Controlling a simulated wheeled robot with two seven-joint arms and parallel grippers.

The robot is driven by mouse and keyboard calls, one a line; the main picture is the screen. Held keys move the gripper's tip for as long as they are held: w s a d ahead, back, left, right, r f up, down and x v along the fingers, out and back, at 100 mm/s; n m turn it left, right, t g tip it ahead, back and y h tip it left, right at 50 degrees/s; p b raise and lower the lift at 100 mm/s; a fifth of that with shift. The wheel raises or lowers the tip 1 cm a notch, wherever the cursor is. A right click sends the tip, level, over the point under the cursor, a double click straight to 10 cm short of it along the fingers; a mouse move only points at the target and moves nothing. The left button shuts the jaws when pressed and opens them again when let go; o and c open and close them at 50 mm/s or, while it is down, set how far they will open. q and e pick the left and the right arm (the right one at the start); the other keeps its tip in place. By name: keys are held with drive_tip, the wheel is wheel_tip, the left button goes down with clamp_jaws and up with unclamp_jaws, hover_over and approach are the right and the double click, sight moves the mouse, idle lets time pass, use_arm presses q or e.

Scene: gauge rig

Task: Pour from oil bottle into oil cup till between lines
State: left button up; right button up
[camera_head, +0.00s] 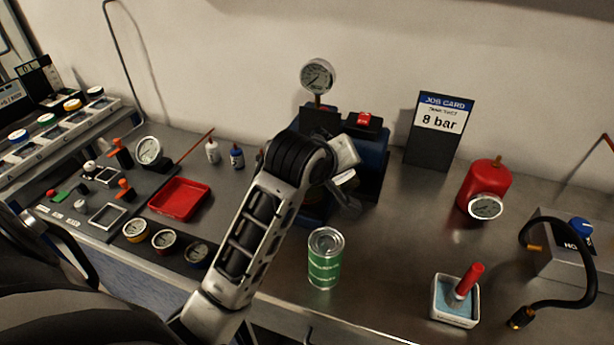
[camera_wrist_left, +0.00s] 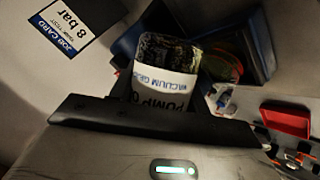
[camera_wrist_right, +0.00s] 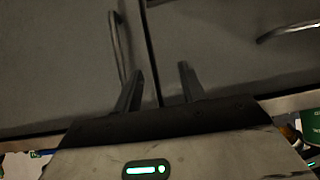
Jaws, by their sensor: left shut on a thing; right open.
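A round, partly clear vessel (camera_wrist_left: 230,66) with a greenish tint is beside the bottle in the left wrist view. I cannot tell whether it is the oil cup, and no fill lines or oil level are readable. My right gripper (camera_wrist_right: 162,85) is open and empty.
A green can (camera_head: 325,262) stands near the bench's front edge. A red tray (camera_head: 180,198) and small bottles (camera_head: 236,156) are left of the machine. The job card (camera_head: 436,130) stands behind, right. My right gripper faces grey cabinet fronts (camera_wrist_right: 220,40).

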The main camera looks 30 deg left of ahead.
sight(345, 182)
use_arm(q)
drive_tip(key=shift+d+f+n+h, duration=0.2)
drive_tip(key=shift+d+n+h, duration=0.25)
drive_tip(key=shift+h, duration=0.35)
drive_tip(key=f, duration=0.1)
drive_tip(key=f+h, duration=0.1)
drive_tip(key=f+n, duration=0.1)
drive_tip(key=shift+s+d+f+g, duration=0.1)
drive_tip(key=shift+d+f+g, duration=0.1)
drive_tip(key=shift+d+g, duration=0.1)
drive_tip(key=shift+d+r+n+h, duration=0.15)
drive_tip(key=shift+r+n+h, duration=0.2)
drive_tip(key=shift+h, duration=0.45)
drive_tip(key=shift+d+f+n+h, duration=0.15)
drive_tip(key=shift+n+h, duration=0.25)
drive_tip(key=shift+h, duration=0.3)
drive_tip(key=shift+r+n+h, duration=0.3)
drive_tip(key=shift+r+h, duration=0.15)
drive_tip(key=shift+h, duration=0.05)
idle(1.0)
